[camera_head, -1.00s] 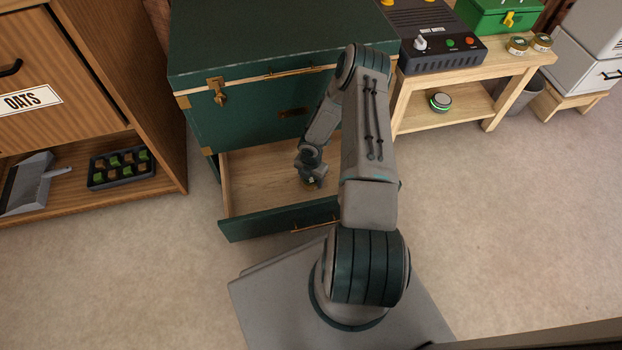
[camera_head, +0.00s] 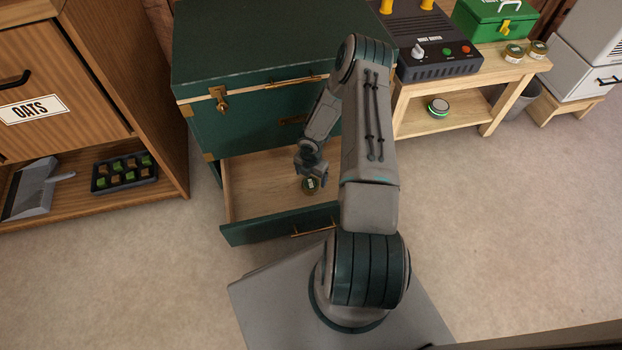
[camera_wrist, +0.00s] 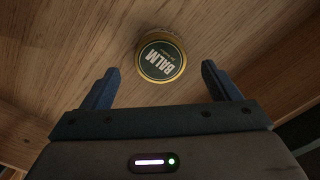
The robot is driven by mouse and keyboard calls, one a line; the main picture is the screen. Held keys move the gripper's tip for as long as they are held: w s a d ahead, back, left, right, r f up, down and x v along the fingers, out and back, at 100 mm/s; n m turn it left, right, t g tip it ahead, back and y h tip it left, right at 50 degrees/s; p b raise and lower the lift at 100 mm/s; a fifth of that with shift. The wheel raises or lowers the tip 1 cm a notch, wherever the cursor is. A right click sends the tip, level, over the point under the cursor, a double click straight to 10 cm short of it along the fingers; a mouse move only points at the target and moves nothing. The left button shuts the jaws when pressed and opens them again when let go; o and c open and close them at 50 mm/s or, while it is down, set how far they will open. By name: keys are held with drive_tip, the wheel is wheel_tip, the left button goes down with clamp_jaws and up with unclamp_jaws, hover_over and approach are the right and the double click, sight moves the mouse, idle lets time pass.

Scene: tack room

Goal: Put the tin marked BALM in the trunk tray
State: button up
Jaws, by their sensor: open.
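The tin marked BALM (camera_wrist: 161,60) has a green lid with a gold rim. It lies on the wooden floor of the open drawer, the trunk tray (camera_head: 262,185), at the bottom of the green trunk (camera_head: 250,60). The tin also shows in the head view (camera_head: 310,186), just below my gripper. My gripper (camera_wrist: 158,78) is open and empty above the tray. The tin is beyond its fingertips and apart from them in the wrist view. My arm hides the tray's right part in the head view.
Two similar tins (camera_head: 514,53) stand on the wooden bench (camera_head: 480,88) at the right, near a green box (camera_head: 495,20) and a dark control box (camera_head: 432,48). A cabinet marked OATS (camera_head: 75,80) stands at the left. The carpet in front is clear.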

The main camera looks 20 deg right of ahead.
wheel_tip(320, 180, up, 7)
drive_tip(key=p, duration=0.2)
wheel_tip(320, 180, up, 13)
drive_tip(key=m+h, duration=0.2)
drive_tip(key=m, duration=0.3)
hover_over(311, 183)
drive_tip(key=w+d, duration=0.1)
drive_tip(key=s+a+r+m+h, duration=0.1)
drive_tip(key=s+r+m, duration=0.15)
drive_tip(key=r, duration=0.55)
drive_tip(key=s+a+r+m, duration=0.1)
drive_tip(key=r+m, duration=0.3)
drive_tip(key=r, duration=0.4)
drive_tip(key=s+a+r+m+y, duration=0.1)
drive_tip(key=s+a+r+m, duration=0.4)
drive_tip(key=s, duration=0.4)
drive_tip(key=s+a+r+m+t+y, duration=0.1)
drive_tip(key=s+a+r+m+y, duration=0.1)
drive_tip(key=s+a+r+m, duration=0.4)
wheel_tip(311, 183, up, 4)
drive_tip(key=s+m, duration=0.2)
drive_tip(key=shift+s+a+r, duration=0.25)
drive_tip(key=shift+s+a, duration=0.05)
drive_tip(key=shift+s, duration=0.05)
